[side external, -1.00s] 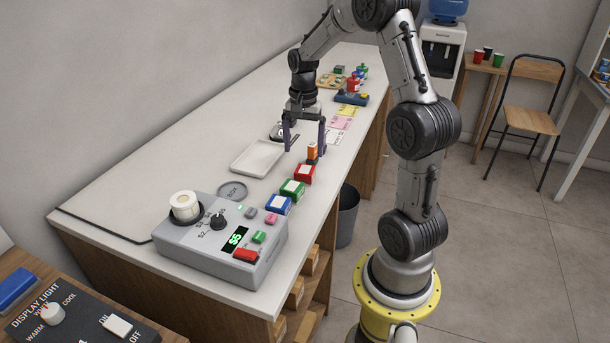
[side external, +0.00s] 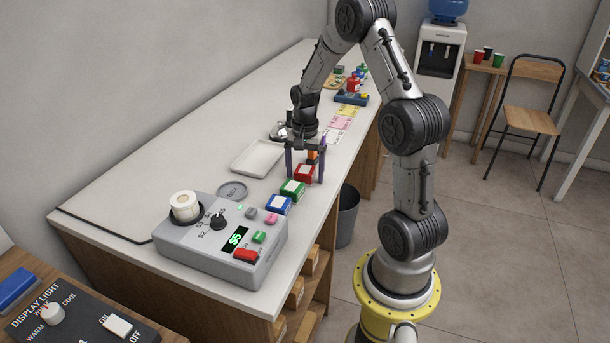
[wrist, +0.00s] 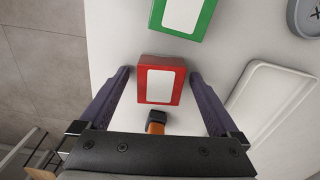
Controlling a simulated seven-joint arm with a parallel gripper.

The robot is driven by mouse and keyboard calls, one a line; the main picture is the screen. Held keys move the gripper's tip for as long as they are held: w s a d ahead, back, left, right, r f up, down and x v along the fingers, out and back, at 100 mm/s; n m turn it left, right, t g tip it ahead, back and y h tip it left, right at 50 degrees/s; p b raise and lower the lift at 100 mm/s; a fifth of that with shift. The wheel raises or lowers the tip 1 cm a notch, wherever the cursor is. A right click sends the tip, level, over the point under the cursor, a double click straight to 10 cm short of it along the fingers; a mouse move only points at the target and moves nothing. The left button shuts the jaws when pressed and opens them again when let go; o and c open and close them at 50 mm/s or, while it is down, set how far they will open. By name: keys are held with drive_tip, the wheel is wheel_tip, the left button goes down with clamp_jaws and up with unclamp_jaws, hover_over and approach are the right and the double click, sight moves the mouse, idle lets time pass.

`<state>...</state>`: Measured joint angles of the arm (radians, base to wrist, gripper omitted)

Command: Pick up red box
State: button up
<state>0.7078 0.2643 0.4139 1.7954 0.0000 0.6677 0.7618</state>
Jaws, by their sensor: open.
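The red box (side external: 304,173), with a white label on top, sits on the pale counter in a row with other boxes. It also shows in the wrist view (wrist: 142,81), between the fingertips. My gripper (side external: 304,176) is open, with one purple finger on each side of the red box. In the wrist view my gripper (wrist: 160,78) shows gaps on both sides of the box, so it does not look gripped. The fingertips are low, near the counter; whether they touch it I cannot tell.
A green box (side external: 292,190) and a blue box (side external: 278,205) stand in line beside the red one. An orange item with a dark cap (wrist: 155,122) stands close to the red box. A white tray (side external: 257,158) lies to the left, with bare counter beyond it.

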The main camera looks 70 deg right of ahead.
drive_tip(key=c, duration=1.5)
drive_tip(key=shift+r, duration=0.15)
